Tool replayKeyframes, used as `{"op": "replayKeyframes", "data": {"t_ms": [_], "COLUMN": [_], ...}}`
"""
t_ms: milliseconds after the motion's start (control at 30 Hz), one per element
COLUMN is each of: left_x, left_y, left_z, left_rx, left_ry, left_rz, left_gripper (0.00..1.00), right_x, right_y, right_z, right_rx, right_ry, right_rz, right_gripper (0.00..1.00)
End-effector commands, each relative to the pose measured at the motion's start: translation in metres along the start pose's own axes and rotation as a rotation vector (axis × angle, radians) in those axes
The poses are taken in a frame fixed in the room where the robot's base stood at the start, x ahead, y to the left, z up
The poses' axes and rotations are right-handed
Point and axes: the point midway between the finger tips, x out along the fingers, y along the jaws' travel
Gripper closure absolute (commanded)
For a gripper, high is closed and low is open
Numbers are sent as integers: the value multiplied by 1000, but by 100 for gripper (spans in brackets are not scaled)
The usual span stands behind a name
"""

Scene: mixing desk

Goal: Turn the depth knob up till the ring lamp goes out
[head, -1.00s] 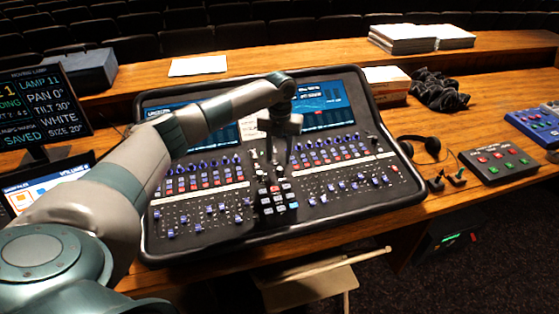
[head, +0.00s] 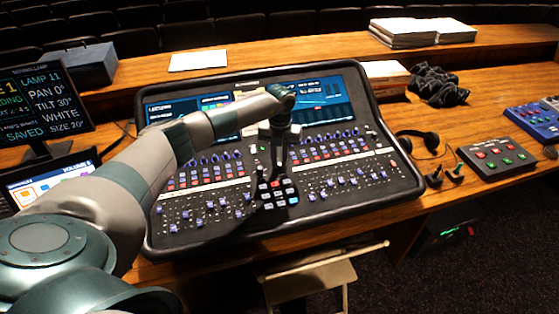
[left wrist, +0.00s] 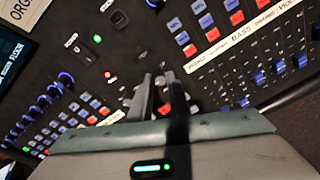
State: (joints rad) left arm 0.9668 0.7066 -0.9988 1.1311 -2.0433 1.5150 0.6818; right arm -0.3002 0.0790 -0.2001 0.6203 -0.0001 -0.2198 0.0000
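The black mixing desk (head: 150,240) fills the middle of the head view. My left gripper (head: 273,176) points down at its centre strip, just above the keypad block. In the left wrist view the two fingers (left wrist: 159,78) stand a little apart, close to the panel. Whether a knob is between the tips is too blurred to tell. Small dark controls and a lit green round spot (left wrist: 97,39) lie beyond the fingers. I cannot make out which control is the depth knob, or tell whether the green spot is its ring lamp. My right gripper is out of view.
Banks of blue knobs, faders and red buttons flank the centre strip. Headphones (head: 420,143) and a grey button box (head: 497,158) lie to the right. A lamp monitor (head: 40,107) stands at the left. A stool (head: 310,283) is in front of the desk.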

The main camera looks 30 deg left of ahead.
Motion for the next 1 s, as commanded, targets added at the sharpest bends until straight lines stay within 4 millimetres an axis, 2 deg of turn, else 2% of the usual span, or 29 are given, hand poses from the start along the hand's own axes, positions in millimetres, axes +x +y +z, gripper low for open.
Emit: {"op": "replayKeyframes", "data": {"t_ms": [267, 467, 667, 1000], "left_x": [0, 2, 4, 4], "left_y": [0, 0, 0, -1], "left_z": [0, 1, 1, 2], "left_rx": [19, 87, 211, 514], "left_ry": [0, 2, 6, 17], "left_rz": [1, 6, 19, 47], "left_gripper": [100, 100, 100, 100], "right_x": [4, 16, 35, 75], "right_y": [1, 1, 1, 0], "right_z": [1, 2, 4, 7], "right_rx": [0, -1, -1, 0], "right_ry": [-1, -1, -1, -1], "right_rz": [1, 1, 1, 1], "right_gripper": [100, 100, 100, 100]}}
